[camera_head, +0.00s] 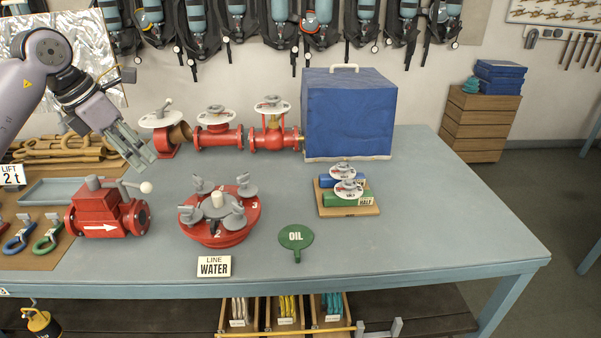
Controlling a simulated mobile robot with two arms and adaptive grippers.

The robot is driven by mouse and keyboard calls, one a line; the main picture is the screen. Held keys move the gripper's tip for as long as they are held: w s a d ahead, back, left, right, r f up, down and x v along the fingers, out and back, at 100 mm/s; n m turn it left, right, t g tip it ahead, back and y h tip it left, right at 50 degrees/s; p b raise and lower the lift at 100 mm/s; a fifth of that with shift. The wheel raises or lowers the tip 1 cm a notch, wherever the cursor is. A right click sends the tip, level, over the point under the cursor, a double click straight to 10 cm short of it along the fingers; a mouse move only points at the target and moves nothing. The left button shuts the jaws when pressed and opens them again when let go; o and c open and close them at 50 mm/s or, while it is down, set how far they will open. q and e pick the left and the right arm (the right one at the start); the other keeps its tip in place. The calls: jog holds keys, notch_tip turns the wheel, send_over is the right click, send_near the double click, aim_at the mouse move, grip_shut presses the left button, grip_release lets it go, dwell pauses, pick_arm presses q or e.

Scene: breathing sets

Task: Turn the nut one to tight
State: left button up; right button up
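A red round flange (224,235) stands on the table with several grey nuts with wing-like handles around a pale centre knob (217,199). The numbers 2 and 3 show on its front and right rim; I cannot make out a number 1. The nuts are at the back left (202,186), back right (245,186), front right (234,215) and front left (191,214). How tight each is cannot be told. My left gripper (145,160) is above the table, up and left of the flange, touching no nut. Its finger gap is unclear. My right gripper is not in view.
A red valve body (103,210) with a lever stands left of the flange. Red handwheel valves (219,138) and a blue-covered box (349,115) stand behind. A green OIL tag (296,238) and LINE WATER sign (214,267) lie near.

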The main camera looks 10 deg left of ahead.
pick_arm(q)
jog(key=w+d+f+n+t+h, duration=0.1)
jog(key=d+h, duration=0.6)
jog(key=d, duration=0.9)
jog(key=w+d+f+n+t+h, duration=0.1)
jog(key=d+h, duration=0.6)
jog(key=d, duration=0.9)
jog(key=shift+w+t, duration=0.4)
jog(key=shift+t, duration=0.3)
jog(key=shift+o, duration=0.2)
jog(key=shift+f, duration=0.1)
